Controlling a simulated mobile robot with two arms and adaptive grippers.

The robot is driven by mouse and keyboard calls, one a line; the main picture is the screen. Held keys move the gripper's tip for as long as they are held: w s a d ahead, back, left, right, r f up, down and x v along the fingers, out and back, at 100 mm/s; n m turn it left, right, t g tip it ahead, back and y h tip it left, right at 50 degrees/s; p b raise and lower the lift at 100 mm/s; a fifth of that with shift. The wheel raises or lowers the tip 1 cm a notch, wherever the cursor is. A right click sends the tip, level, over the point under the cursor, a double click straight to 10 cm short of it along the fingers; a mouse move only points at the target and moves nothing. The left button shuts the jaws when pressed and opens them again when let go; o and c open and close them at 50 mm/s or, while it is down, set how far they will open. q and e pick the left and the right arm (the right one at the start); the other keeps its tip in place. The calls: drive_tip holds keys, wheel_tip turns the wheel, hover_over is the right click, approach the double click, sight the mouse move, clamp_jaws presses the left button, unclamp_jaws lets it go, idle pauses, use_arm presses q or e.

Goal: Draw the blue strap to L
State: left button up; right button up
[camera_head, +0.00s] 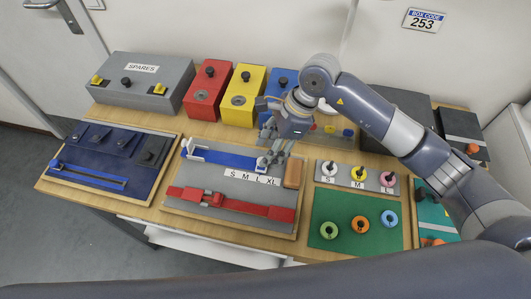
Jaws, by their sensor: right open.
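The blue strap (225,157) lies across the upper part of a grey board (180,212) on the table. A white buckle or end piece (190,152) sits at its left end. A white label strip (251,177) with S, M, L and XL runs just below the strap's right part. My right gripper (270,161) comes down from above at the strap's right end, near the L and XL end of the strip. It is open. Its fingers hide the strap's right end, so I cannot tell whether they touch it. My left gripper is out of view.
A red strap (235,204) lies below on the same board, and an orange-brown block (293,174) stands at its right. A blue panel (85,182) is left. Grey (150,82), red (207,92) and yellow (243,97) boxes stand behind. A green mat (340,233) with rings is right.

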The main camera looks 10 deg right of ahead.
drive_tip(key=v, duration=0.8)
drive_tip(key=shift+d+r, duration=0.15)
drive_tip(key=shift+r, duration=0.15)
